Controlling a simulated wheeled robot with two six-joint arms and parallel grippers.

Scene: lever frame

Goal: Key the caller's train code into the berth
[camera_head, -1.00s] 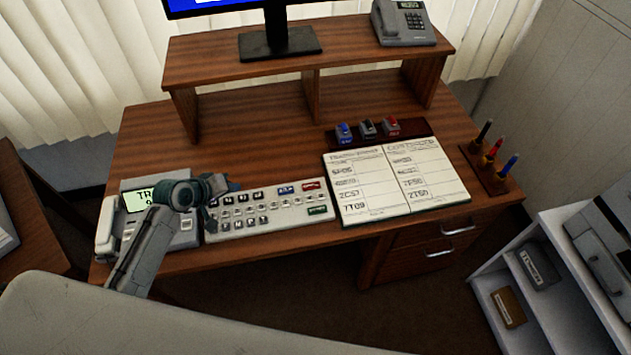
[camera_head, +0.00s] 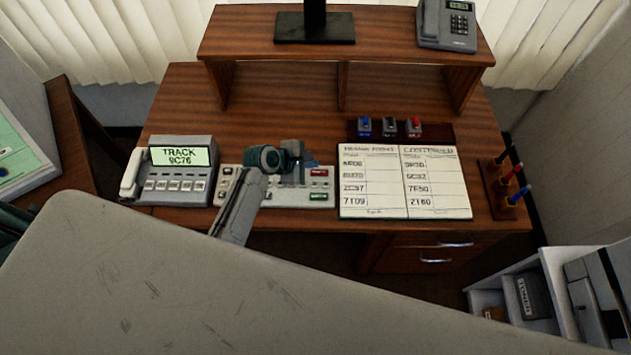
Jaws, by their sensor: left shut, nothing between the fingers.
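A desk phone unit (camera_head: 183,187) with a white handset stands at the left of the desk, its lit green display (camera_head: 180,156) reading "TRACK 9C76". A pale keypad (camera_head: 325,196) lies to its right, with a red key (camera_head: 318,172) and a green key (camera_head: 318,197) at its right end. My left gripper (camera_head: 308,161) is shut and empty over the right-middle of the keypad, and my arm hides many keys. I cannot tell whether it touches a key. The monitor (camera_head: 315,22) is mostly cut off at the top. My right gripper is not in view.
An open book (camera_head: 403,182) with handwritten codes lies right of the keypad. Behind it are blue, black and red stamps (camera_head: 390,126) on a dark holder. A pen stand (camera_head: 503,190) is at the right edge. A grey telephone (camera_head: 447,24) sits on the raised shelf (camera_head: 385,42).

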